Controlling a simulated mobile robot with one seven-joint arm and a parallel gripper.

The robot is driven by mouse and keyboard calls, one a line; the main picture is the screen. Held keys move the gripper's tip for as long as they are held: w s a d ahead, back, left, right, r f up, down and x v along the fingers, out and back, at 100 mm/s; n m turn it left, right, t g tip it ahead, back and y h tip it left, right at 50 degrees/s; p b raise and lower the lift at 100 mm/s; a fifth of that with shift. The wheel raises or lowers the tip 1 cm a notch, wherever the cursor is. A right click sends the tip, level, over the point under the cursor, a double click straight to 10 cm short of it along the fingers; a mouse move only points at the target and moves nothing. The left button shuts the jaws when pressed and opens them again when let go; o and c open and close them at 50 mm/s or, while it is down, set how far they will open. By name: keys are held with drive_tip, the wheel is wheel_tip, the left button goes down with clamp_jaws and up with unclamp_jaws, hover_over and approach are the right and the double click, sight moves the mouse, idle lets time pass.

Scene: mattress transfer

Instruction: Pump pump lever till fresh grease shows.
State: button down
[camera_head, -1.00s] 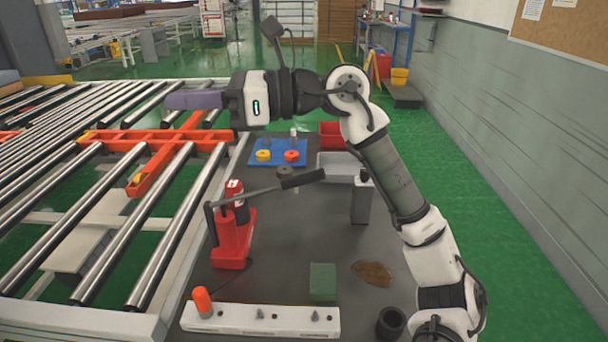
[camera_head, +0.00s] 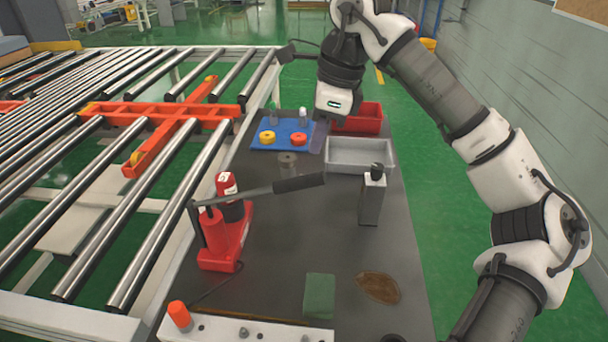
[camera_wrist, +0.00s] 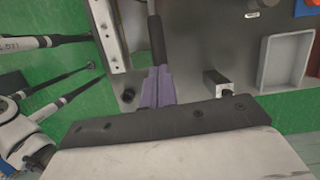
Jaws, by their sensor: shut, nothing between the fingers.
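The red pump (camera_head: 225,238) stands upright on the dark bench in the head view. Its pump lever (camera_head: 255,192) is a grey bar with a black grip (camera_head: 299,183), reaching right and slightly up from the pump. My gripper (camera_head: 318,138) points down over the bench, above and beyond the grip. Its purple fingers (camera_wrist: 156,88) show shut and empty in the wrist view. A black bar, seemingly the lever grip (camera_wrist: 157,40), lies in line beyond the fingertips there; I see no clear contact. A white strip (camera_head: 240,332) with fittings and an orange cap (camera_head: 179,315) lies in front. I cannot make out fresh grease.
A grey tray (camera_head: 359,168), a red bin (camera_head: 357,127) and a blue mat (camera_head: 262,144) with yellow and red rings lie at the back. A grey post (camera_head: 371,200) stands right of the grip. A green block (camera_head: 319,296) and brown patch (camera_head: 378,288) lie nearer. Rollers line the left.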

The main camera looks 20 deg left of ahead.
sight(306, 187)
drive_tip(key=shift+s, duration=0.2)
drive_tip(key=shift+b+x, duration=2.4)
drive_tip(key=shift+x, duration=1.1)
wheel_tip(306, 187, down, 5)
drive_tip(key=b, duration=0.3)
drive_tip(key=shift+w+r+b, duration=0.1)
drive_tip(key=shift+r+b, duration=0.15)
drive_tip(key=shift+b, duration=0.05)
drive_tip(key=shift+r, duration=0.1)
